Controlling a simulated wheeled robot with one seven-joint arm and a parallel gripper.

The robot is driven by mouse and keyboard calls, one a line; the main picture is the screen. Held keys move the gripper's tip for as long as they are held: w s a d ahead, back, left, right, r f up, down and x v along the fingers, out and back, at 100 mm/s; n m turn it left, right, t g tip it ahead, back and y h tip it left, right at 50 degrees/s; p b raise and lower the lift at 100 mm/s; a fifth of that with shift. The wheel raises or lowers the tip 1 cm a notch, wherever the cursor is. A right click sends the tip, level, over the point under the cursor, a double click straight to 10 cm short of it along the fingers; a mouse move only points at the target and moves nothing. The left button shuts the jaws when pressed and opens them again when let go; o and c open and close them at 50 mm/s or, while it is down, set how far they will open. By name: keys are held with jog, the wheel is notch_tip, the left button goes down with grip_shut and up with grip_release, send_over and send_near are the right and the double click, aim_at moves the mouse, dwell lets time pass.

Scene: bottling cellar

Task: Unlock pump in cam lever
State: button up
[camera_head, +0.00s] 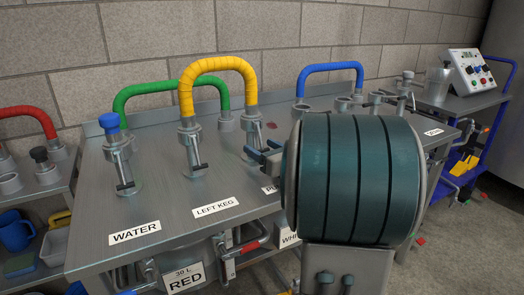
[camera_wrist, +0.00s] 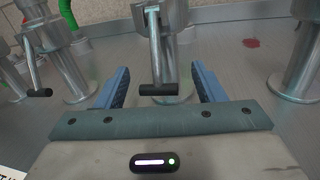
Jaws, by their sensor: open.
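In the wrist view the cam lever (camera_wrist: 157,60) is a metal arm with a black grip, on the front of an upright steel coupling (camera_wrist: 177,50). The grip points toward my gripper. My gripper (camera_wrist: 159,76) is open, with one blue finger on each side of the lever; I see no contact. In the head view my gripper (camera_head: 262,153) is at the coupling (camera_head: 249,118) under the right end of the yellow hose (camera_head: 218,65). My arm hides much of this spot. The label there (camera_head: 269,189) is partly covered and seems to start with "PU".
Neighbouring levered couplings stand close at left, marked LEFT KEG (camera_head: 215,207) and WATER (camera_head: 134,232). A bare steel post (camera_wrist: 300,60) stands at right in the wrist view. A green hose (camera_head: 150,88) arches behind. A control box (camera_head: 468,72) stands at far right.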

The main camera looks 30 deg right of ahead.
jog(key=shift+w, duration=0.25)
jog(key=c, duration=1.3)
jog(key=shift+r, duration=0.1)
jog(key=shift+s+p, duration=0.1)
jog(key=shift+p, duration=0.3)
